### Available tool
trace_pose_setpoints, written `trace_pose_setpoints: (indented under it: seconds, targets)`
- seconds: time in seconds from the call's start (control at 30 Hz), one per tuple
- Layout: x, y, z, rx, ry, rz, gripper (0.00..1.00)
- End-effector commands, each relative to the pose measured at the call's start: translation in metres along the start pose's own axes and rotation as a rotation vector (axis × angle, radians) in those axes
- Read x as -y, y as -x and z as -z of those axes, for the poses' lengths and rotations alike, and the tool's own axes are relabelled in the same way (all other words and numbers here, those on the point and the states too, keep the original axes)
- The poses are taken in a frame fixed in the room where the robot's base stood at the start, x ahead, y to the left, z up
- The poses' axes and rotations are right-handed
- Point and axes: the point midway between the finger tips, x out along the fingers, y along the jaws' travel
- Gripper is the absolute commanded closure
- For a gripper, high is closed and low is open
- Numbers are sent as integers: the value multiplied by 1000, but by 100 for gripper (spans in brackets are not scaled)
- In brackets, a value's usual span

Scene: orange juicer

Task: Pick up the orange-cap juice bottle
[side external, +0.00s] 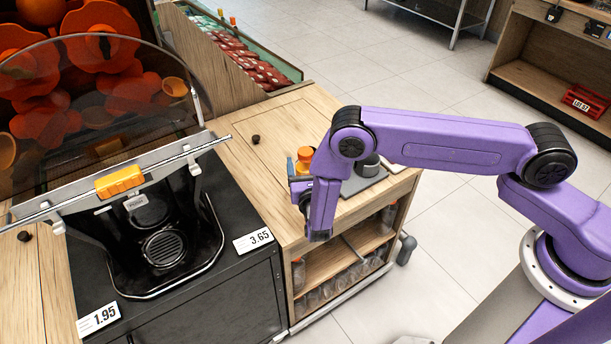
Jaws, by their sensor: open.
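An orange cylindrical top (305,155) shows on the wooden counter, just behind my wrist; it may be the cap of the juice bottle, but the body below it is mostly hidden by my arm. My gripper (319,236) points down at the front edge of the counter, in front of and below that orange top, apart from it. It is open; its fingers are small and dark here, and I see nothing held between them.
A dark grey tray (364,181) with a dark round object lies right of my wrist. The black juicer (160,240) with a clear cover stands left. Shelves below the counter (345,262) hold several bottles or cups. A small dark knob (256,139) sits on the counter.

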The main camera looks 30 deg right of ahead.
Motion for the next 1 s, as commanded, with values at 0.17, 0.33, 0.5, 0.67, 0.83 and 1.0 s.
trace_pose_setpoints:
  seconds: [0.17,0.33,0.5,0.67,0.83,1.0]
  targets:
    - [3,-18,0,0,-2,5,27]
    - [4,-41,1,0,-2,3,27]
    - [4,-52,1,-1,0,1,27]
    - [4,-53,1,-1,0,0,27]
    - [3,-52,1,-1,0,0,63]
    - [3,-52,1,-1,0,0,100]
